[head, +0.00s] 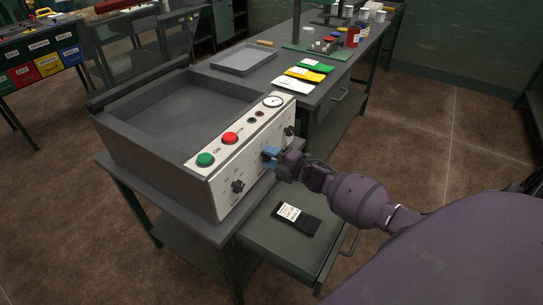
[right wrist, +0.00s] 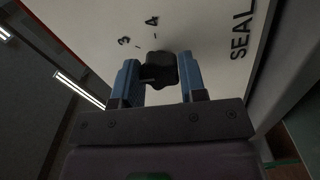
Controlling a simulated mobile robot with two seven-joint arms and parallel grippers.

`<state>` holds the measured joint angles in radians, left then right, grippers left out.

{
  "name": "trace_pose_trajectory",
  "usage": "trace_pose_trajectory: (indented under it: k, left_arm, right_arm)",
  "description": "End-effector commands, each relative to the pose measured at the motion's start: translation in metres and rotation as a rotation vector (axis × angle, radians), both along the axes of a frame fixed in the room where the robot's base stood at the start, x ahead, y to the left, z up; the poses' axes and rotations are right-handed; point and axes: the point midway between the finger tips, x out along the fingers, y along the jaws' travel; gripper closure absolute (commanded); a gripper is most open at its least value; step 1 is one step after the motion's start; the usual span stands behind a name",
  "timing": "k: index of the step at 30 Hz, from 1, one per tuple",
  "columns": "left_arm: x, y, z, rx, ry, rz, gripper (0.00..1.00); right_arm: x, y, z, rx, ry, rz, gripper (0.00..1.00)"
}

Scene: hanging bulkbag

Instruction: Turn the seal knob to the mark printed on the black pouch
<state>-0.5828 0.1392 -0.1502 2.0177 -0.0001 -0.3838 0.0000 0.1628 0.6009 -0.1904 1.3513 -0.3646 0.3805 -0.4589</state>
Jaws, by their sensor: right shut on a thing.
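The black seal knob (right wrist: 158,68) is on the white panel of the sealing machine (head: 225,165). In the right wrist view the printed numbers 3 and 4 and the word SEAL show near it. My right gripper (right wrist: 161,78) has its blue fingers on both sides of the knob, shut on it. In the head view the right gripper (head: 270,156) is at the panel and hides the knob. The black pouch (head: 306,223) lies in the open drawer, with a white label whose print is too small to read. My left gripper is not in view.
The panel also bears a green button (head: 205,160), a red button (head: 230,138), a gauge (head: 273,101) and two other black knobs (head: 237,186) (head: 289,131). Behind are a grey tray (head: 243,60) and white, yellow and green pouches (head: 303,74). The open drawer (head: 275,250) juts out below my right arm.

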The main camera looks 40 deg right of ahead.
Motion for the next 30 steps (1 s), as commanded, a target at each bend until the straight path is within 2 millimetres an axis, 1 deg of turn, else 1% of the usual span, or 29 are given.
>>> trace_pose_trajectory:
  k: [1, 9, 19, 30]
  left_arm:
    - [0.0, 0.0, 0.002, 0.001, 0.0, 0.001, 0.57]
    - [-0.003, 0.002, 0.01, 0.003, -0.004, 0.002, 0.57]
    - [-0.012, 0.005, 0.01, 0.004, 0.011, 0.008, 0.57]
    - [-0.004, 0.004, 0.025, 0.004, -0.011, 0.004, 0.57]
  right_arm:
    - [0.0, 0.0, 0.003, 0.041, 0.015, 0.0, 0.85]
    - [0.0, 0.0, 0.002, 0.277, 0.115, -0.001, 0.85]
    - [0.0, -0.001, 0.002, 0.566, 0.234, 0.0, 0.85]
    - [0.0, -0.001, 0.002, 0.892, 0.369, 0.0, 0.85]
